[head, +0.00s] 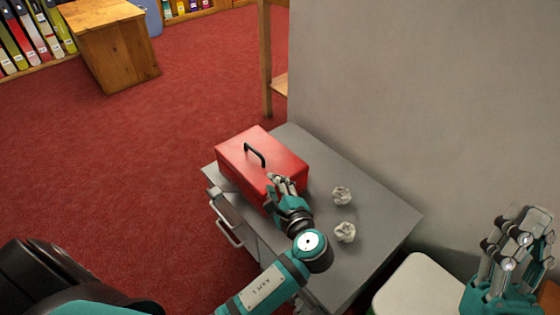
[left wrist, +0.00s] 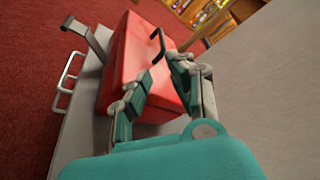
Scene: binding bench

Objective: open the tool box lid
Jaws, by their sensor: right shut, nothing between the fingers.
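The red tool box (head: 240,165) stands on a grey cabinet top with its lid down. A black handle (head: 255,154) is on top of the lid. My left gripper (head: 281,181) is at the near right end of the box, with its fingers pointing toward it. In the left wrist view the fingers (left wrist: 162,68) are apart, with the red box (left wrist: 128,55) and its handle (left wrist: 157,44) beyond them. Whether a fingertip touches the box I cannot tell. My right gripper (head: 518,232) is shut and empty at the right, away from the box.
Two crumpled white pieces (head: 342,195) (head: 345,232) lie on the grey cabinet (head: 375,225), right of my left gripper. A bar handle (head: 229,221) sticks out at the cabinet's left side. A grey wall (head: 420,100) rises behind. A white seat-like surface (head: 418,285) is at the lower right.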

